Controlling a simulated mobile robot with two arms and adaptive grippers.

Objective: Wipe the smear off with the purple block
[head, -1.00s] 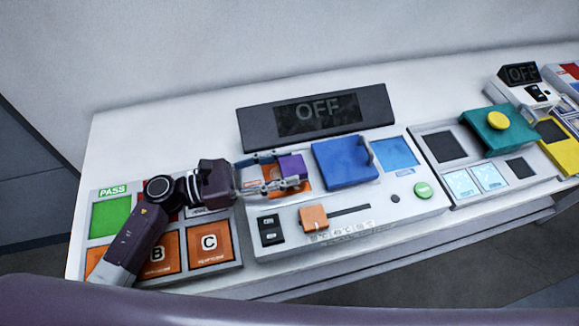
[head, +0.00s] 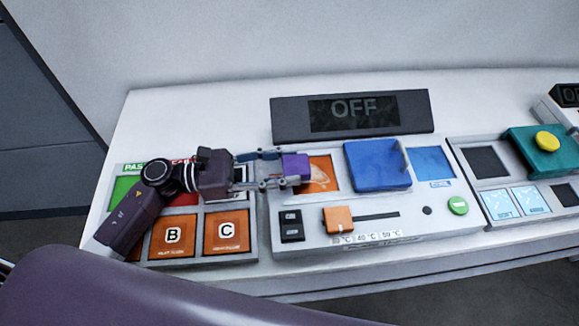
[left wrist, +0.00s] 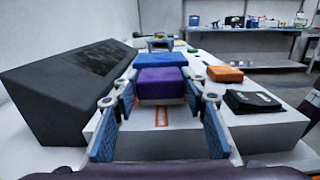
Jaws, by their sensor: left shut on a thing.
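The purple block (head: 296,165) is held between the fingers of my left gripper (head: 286,168), over the left edge of an orange square (head: 328,186) on the white panel. A pale smear (head: 321,176) shows on the orange square, just right of the block. In the left wrist view the block (left wrist: 160,85) sits between the two blue-padded fingers (left wrist: 160,100), and a strip of orange shows below it. Whether the block touches the square is unclear. The block and fingers hide the square's left part. My right gripper is not in view.
A blue block (head: 376,165) stands right of the orange square, with a light blue square (head: 432,162) beyond it. A dark OFF display (head: 352,115) stands behind. In front are a black switch (head: 291,226), an orange slider (head: 338,220) and a green button (head: 458,205).

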